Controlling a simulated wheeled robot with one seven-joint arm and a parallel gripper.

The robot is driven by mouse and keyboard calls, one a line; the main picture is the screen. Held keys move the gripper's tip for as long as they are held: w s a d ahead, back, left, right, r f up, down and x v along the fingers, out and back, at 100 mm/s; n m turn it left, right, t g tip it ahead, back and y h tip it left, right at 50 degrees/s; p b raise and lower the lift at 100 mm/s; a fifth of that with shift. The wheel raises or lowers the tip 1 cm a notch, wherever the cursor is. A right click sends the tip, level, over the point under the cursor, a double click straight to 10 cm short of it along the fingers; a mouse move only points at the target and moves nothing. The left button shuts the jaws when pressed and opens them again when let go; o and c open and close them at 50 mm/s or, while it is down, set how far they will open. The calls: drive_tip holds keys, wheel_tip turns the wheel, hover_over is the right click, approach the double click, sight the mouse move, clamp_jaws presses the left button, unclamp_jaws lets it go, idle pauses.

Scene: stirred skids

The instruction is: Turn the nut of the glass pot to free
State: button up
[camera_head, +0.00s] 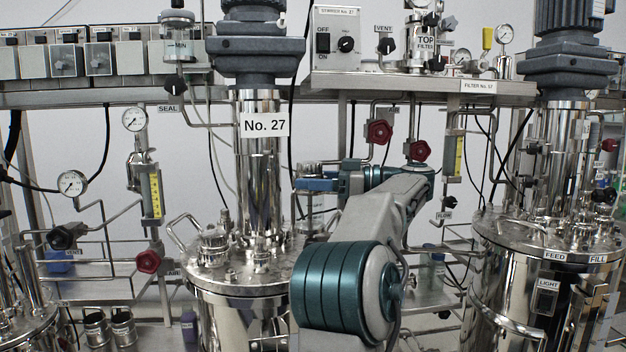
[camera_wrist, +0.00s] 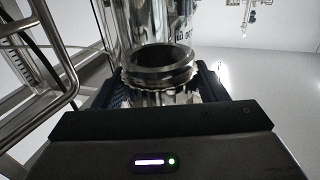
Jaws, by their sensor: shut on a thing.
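The glass pot (camera_head: 313,204) stands at the back of the steel vessel's lid, right of the "No. 27" column. It is small in the head view and partly behind my arm. My gripper (camera_head: 316,184) reaches it from the right, level with its top. In the wrist view my gripper (camera_wrist: 160,86) has its dark fingers on both sides of the toothed nut (camera_wrist: 160,77), shut on it. A dark round ring with an open middle shows above the teeth. The finger contact is partly hidden by the gripper body.
The shiny "No. 27" column (camera_head: 259,180) rises close left of my gripper. Red-knobbed valves (camera_head: 379,132) and thin pipes hang behind my arm under the steel shelf (camera_head: 430,82). Another steel vessel (camera_head: 545,265) stands at right. In the wrist view, metal rails (camera_wrist: 45,75) lie left; the right side is open.

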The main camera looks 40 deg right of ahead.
drive_tip(key=o, duration=1)
drive_tip(key=shift+w, duration=0.1)
drive_tip(key=shift+b+v, duration=0.45)
drive_tip(key=shift+v, duration=6.45)
